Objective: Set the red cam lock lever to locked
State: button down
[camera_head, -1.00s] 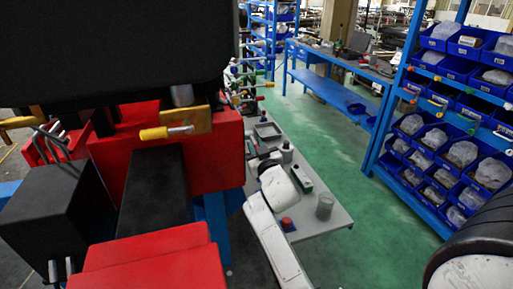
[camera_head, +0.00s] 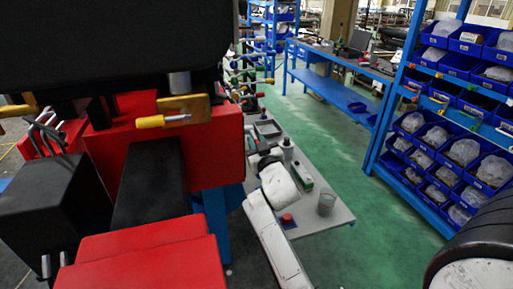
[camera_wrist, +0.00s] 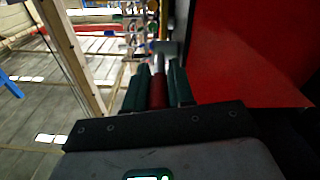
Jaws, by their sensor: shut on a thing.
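In the wrist view, the red handle of the cam lock lever (camera_wrist: 158,93) lies between the two dark green fingers of my gripper (camera_wrist: 158,82). The gripper is shut on it. A grey metal shaft and end piece extend beyond the handle, beside a large red panel. In the head view my white arm reaches up behind the red machine body (camera_head: 222,150), and the gripper and red lever cannot be made out there. The lever's locked or unlocked marking is not visible.
A yellow-handled lever (camera_head: 163,120) sits on the red body. Blue bin shelves (camera_head: 395,135) stand at the right. The green floor between is clear.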

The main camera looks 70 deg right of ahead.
jog(key=f+t+h+b, duration=0.1)
jog(key=b, duration=0.6)
jog(key=f+t+h+b, duration=0.1)
jog(key=b, duration=0.5)
jog(key=f+t+h+b, duration=0.1)
jog(key=b, duration=0.6)
jog(key=shift+w+d+f+b, duration=0.25)
jog(key=shift+d+f+b, duration=0.05)
jog(key=shift+f, duration=0.05)
jog(key=shift+w+t+h+b, duration=0.1)
jog(key=shift+t+h+b, duration=0.35)
jog(key=shift+b, duration=0.8)
jog(key=c, duration=1)
grip_release()
jog(key=shift+r, duration=0.1)
jog(key=shift+o, duration=0.2)
jog(key=shift+w, duration=0.1)
